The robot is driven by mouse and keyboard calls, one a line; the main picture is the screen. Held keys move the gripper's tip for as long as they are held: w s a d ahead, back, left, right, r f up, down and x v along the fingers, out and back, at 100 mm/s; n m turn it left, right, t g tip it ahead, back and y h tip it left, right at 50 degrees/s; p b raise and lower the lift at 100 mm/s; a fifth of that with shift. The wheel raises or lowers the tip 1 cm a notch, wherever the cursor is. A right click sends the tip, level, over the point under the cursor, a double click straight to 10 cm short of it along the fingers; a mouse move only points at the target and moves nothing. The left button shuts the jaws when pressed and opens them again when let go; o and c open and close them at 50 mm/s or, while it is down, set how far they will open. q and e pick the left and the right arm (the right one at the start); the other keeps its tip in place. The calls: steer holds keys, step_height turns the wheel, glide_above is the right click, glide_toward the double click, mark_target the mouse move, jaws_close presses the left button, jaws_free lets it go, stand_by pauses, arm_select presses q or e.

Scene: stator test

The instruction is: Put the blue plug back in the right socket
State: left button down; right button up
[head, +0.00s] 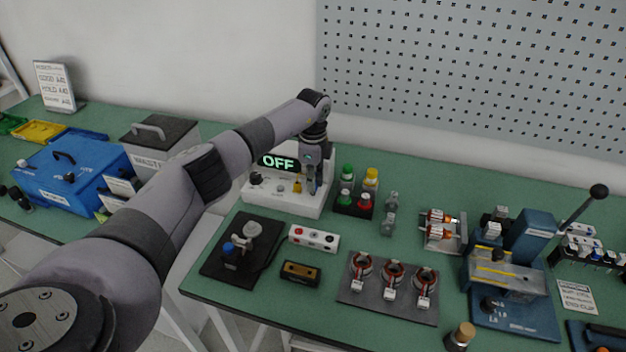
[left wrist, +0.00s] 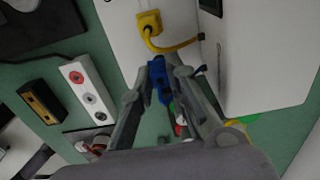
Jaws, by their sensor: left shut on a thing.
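The blue plug (left wrist: 160,84) is between the fingertips of my left gripper (left wrist: 168,72) in the left wrist view. My left gripper (head: 313,182) is shut on it, pointing down at the right part of the white tester (head: 290,204) with the OFF display (head: 278,162). A yellow plug (left wrist: 149,22) with a yellow cable sits in the tester's face, and also shows in the head view (head: 297,186). The right socket is not clearly visible; the gripper and plug cover that area. Contact between plug and tester cannot be told. My right gripper is out of view.
A blue press (head: 512,285) stands right.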

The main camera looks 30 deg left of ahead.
arm_select(q)
steer(key=shift+f, duration=0.8)
stand_by(0.6)
steer(key=c, duration=1.5)
jaws_free()
steer(key=shift+r, duration=0.25)
step_height(320, 180, up, 12)
steer(key=shift+f, duration=0.25)
